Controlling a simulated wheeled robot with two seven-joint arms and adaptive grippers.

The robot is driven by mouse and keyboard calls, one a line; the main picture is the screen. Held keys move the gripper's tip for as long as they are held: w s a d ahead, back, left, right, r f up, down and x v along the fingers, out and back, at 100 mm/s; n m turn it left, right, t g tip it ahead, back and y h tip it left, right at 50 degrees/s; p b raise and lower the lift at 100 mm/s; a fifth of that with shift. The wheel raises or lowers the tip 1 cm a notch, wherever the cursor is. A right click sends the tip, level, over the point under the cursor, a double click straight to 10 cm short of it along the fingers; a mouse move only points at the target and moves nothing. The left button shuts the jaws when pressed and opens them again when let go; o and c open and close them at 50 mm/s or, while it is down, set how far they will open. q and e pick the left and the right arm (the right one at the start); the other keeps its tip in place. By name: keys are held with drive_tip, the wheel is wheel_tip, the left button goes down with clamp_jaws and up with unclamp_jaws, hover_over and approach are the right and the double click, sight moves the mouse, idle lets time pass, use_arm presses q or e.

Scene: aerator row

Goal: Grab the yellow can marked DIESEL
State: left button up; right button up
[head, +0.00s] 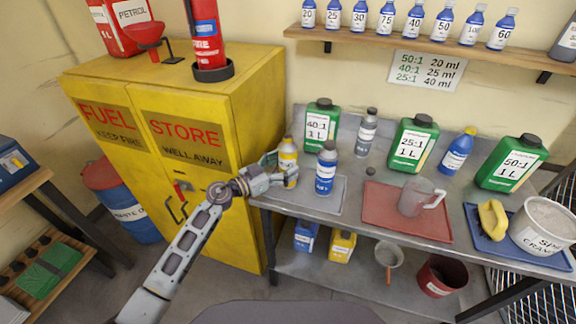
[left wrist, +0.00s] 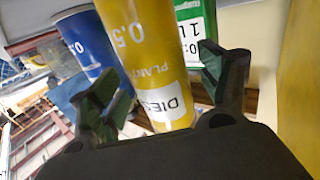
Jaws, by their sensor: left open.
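The yellow can (head: 288,155) stands upright at the left end of the grey bench, on or beside the grey tray's left edge. In the left wrist view the yellow can (left wrist: 143,50) shows upside down, with a white label reading "DIES", the rest cut off. My left gripper (head: 282,171) is open at the can, coming from the left. In the left wrist view its fingers (left wrist: 165,88) stand on either side of the can. I cannot tell whether they touch it. My right gripper is not in view.
A blue-labelled grey bottle (head: 326,168) stands close right of the can, with a green 40:1 jug (head: 320,125) behind. The yellow fuel cabinet (head: 240,110) is close on the left. A red mat (head: 385,212) holds a clear jug (head: 415,197). Another yellow container (head: 341,247) sits on the lower shelf.

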use_arm(q)
drive_tip(key=shift+x, duration=0.95)
drive_tip(key=shift+c, duration=0.2)
drive_tip(key=c, duration=1.2)
